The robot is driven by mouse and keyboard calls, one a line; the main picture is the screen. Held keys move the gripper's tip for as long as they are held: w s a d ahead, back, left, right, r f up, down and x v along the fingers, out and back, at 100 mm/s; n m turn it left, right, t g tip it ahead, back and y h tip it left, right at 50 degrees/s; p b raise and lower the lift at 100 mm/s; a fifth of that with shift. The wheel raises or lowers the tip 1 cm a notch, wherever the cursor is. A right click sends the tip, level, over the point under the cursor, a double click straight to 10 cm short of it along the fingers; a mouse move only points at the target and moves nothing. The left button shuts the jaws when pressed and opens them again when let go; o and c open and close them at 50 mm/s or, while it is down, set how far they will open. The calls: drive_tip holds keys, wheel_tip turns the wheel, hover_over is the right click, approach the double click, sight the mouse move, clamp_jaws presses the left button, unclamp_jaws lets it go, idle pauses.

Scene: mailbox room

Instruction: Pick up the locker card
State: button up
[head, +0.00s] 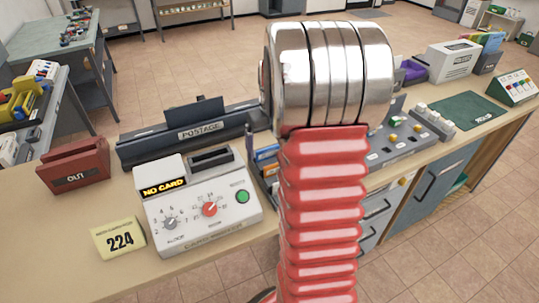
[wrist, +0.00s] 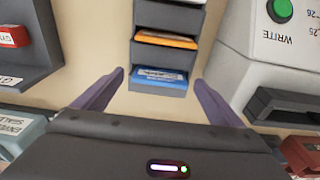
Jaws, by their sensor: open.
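A grey tiered rack (wrist: 145,55) in the wrist view holds a blue card (wrist: 158,76) in its nearest slot and an orange card (wrist: 165,40) behind it. A pale item shows at the top edge. I cannot read which is the locker card. My gripper (wrist: 160,77) is open and empty, its two purple fingers apart on either side of the blue card's slot. Whether they touch the rack is unclear. In the head view the blue card (head: 267,152) shows partly left of my red arm, which hides much of the rack and the gripper.
A card writer (head: 205,205) reading "NO CARD" stands left of the rack. A grey switch panel (head: 395,145) and green mat (head: 465,112) lie right.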

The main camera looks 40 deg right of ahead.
sight(269, 148)
idle(0.5)
drive_tip(key=c, duration=1.1)
drive_tip(key=shift+r, duration=0.1)
wheel_tip(269, 148, up, 10)
drive_tip(key=shift+f, duration=0.1)
drive_tip(key=shift+s, duration=0.15)
idle(0.5)
